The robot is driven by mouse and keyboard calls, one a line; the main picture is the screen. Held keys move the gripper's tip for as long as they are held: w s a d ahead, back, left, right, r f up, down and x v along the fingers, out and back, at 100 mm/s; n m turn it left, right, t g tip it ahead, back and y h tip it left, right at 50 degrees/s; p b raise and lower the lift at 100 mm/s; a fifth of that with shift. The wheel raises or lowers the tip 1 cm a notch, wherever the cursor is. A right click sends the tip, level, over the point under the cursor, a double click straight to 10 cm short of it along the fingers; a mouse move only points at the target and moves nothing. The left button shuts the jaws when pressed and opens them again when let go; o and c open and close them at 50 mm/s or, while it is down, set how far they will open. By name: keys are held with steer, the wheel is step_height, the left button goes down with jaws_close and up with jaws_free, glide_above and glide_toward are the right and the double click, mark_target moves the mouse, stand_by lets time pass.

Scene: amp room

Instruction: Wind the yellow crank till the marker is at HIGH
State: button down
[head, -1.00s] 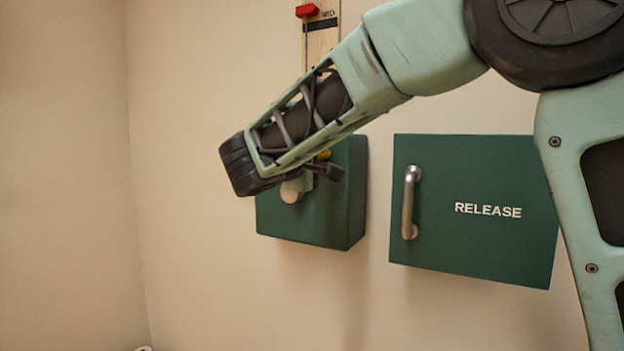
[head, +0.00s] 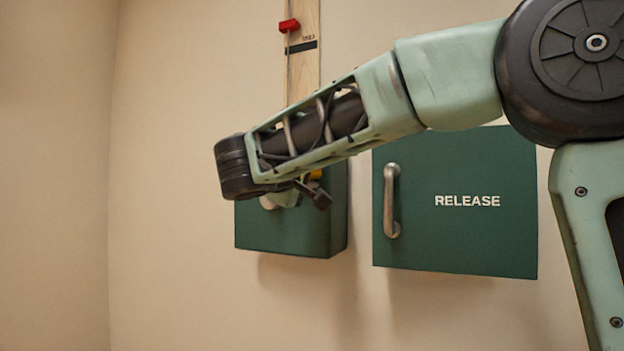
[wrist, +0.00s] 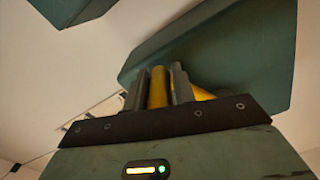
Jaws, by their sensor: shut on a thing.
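A dark green crank box (head: 290,232) hangs on the wall, partly behind my arm. A bit of the yellow crank (head: 315,175) shows past my arm. In the wrist view, my gripper (wrist: 157,76) is shut on the crank's yellow handle (wrist: 157,90), with a dark finger on each side. More yellow shows at the right finger's base. The red marker (head: 289,26) is on a pale upright board (head: 303,75) above the box, a little above a black band (head: 300,47) with small, hard-to-read lettering. No HIGH mark is in view; the board runs off the top.
A green RELEASE box (head: 460,235) with a metal bar handle (head: 391,200) is on the wall to the right of the crank box, a narrow gap between them. My forearm passes in front of both. The wall to the left is bare.

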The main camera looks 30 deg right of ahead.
steer(key=shift+w+a+f, duration=0.15)
steer(key=shift+a, duration=0.15)
steer(key=c, duration=1.2)
jaws_free()
steer(key=shift+d, duration=0.1)
steer(key=p+v, duration=0.1)
steer(key=v, duration=1.6)
